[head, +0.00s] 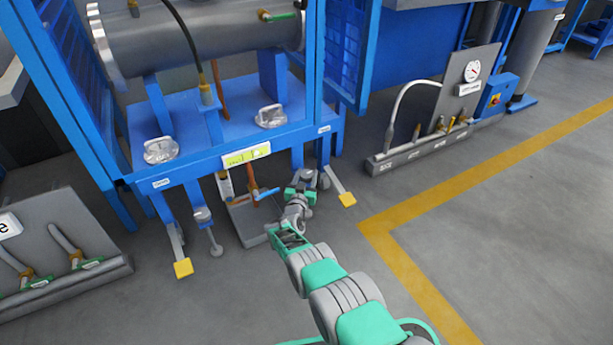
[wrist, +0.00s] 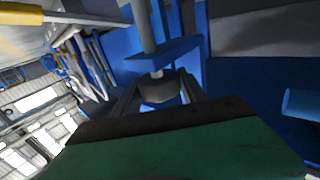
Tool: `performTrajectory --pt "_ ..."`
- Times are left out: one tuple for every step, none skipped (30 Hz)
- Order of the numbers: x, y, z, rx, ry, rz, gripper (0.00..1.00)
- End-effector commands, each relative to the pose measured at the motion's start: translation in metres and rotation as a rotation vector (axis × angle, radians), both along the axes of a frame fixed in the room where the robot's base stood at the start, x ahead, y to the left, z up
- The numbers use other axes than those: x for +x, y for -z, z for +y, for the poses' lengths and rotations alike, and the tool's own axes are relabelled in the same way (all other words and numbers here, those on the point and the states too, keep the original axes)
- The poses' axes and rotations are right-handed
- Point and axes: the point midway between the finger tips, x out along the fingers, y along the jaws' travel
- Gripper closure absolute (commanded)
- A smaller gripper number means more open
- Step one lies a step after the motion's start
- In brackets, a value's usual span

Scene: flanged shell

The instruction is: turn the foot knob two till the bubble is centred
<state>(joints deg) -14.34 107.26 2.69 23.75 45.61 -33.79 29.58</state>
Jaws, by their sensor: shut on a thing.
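My gripper (head: 303,188) is at the right front foot of the blue stand, under its front beam. In the wrist view the two dark fingers stand on either side of a dark grey round foot knob (wrist: 158,88) and are shut on it. A grey threaded rod rises from the knob through a blue bracket (wrist: 165,62). The yellow-green bubble level (head: 246,155) is on the front beam; the bubble's place in it is too small to tell. Another foot knob (head: 202,215) is at the left front foot, apart from my gripper. The tags by the feet are too small to read.
A grey flanged shell (head: 200,35) lies on the blue stand (head: 205,128). Yellow-ended levers stick out at the left (head: 183,268) and right (head: 347,199) feet. A pipe with a blue handle (head: 264,193) stands left of my gripper.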

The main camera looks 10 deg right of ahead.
Motion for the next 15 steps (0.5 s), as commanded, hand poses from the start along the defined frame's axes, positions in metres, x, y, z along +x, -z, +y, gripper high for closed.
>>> performTrajectory --pt "0.0007 0.0002 0.0004 0.004 -0.001 0.001 0.91" --pt "0.0007 0.0002 0.0004 0.004 -0.001 0.001 0.91" --pt "0.0008 0.0001 0.0003 0.004 -0.002 0.001 0.91" --pt "0.0008 0.0002 0.0004 0.004 -0.002 0.001 0.91" --pt "0.0008 0.0002 0.0004 0.004 -0.002 0.001 0.91" --pt "0.0008 0.0002 0.0004 0.004 -0.002 0.001 0.91" --pt "0.0008 0.0002 0.0004 0.004 -0.002 0.001 0.92" --pt "0.0009 0.0002 0.0005 0.004 -0.003 0.001 0.49" --pt "0.0009 0.0002 0.0005 0.004 -0.003 0.001 0.45" --pt "0.0008 0.0002 0.0004 0.003 -0.002 0.000 0.43" --pt "0.0008 0.0002 0.0004 0.002 -0.002 0.000 0.41" --pt "0.0007 0.0002 0.0004 0.002 -0.002 0.000 0.37" --pt "0.0007 0.0001 0.0004 0.002 -0.002 0.000 0.35" --pt "0.0007 0.0002 0.0003 0.002 -0.002 0.000 0.32" --pt "0.0006 0.0002 0.0003 0.001 -0.002 0.001 0.29"
